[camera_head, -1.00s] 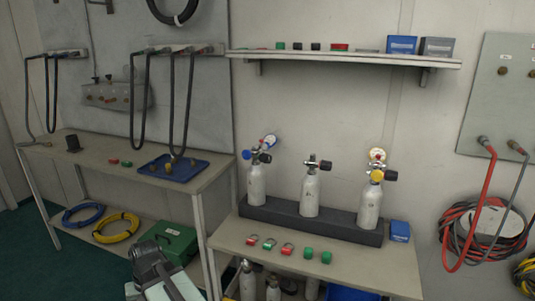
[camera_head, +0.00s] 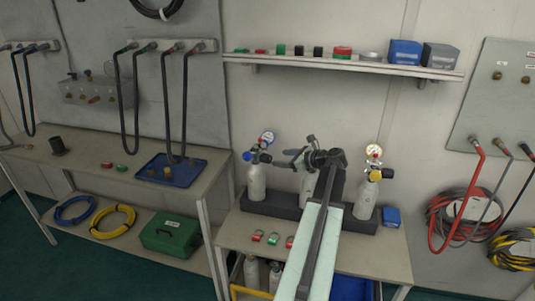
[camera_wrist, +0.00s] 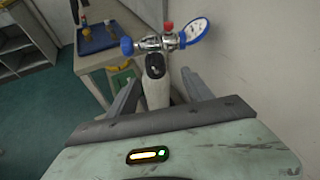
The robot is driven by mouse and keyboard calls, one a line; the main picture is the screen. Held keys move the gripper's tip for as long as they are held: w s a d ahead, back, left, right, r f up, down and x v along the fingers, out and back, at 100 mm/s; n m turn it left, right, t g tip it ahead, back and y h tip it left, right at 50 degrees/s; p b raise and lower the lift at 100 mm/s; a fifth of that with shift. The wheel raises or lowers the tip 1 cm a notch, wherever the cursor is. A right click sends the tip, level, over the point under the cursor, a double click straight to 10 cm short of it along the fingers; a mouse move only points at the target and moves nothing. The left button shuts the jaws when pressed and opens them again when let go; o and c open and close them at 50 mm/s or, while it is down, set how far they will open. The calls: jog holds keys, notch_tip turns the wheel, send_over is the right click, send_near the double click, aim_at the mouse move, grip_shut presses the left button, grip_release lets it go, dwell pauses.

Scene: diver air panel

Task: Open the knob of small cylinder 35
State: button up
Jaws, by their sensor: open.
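Three small white cylinders stand in a dark rack (camera_head: 282,209); no number is readable. The left cylinder (camera_head: 256,183) has a blue knob (camera_head: 251,158) and a blue-rimmed gauge (camera_head: 267,138). The middle cylinder (camera_head: 306,190) is mostly hidden behind my arm. The right cylinder (camera_head: 364,207) has a yellow fitting, a black knob (camera_head: 387,173) and a gauge. My gripper (camera_head: 289,153) is open and empty, turned toward the left cylinder. In the wrist view that cylinder's black knob (camera_wrist: 155,65) faces me, between and beyond the open fingers (camera_wrist: 160,88).
A shelf (camera_head: 340,66) with small boxes hangs above. Several padlocks (camera_head: 258,236) lie in front of the rack, and a blue box (camera_head: 392,216) stands at its right. The left bench holds a blue tray (camera_head: 190,178). Hoses hang on the right.

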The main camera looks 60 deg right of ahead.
aim_at(271, 158)
jog(key=b+x, duration=0.3)
jog(key=x, duration=0.4)
jog(key=shift+f, duration=0.2)
jog(key=shift+w, duration=0.4)
jog(key=shift+c, duration=0.3)
grip_shut()
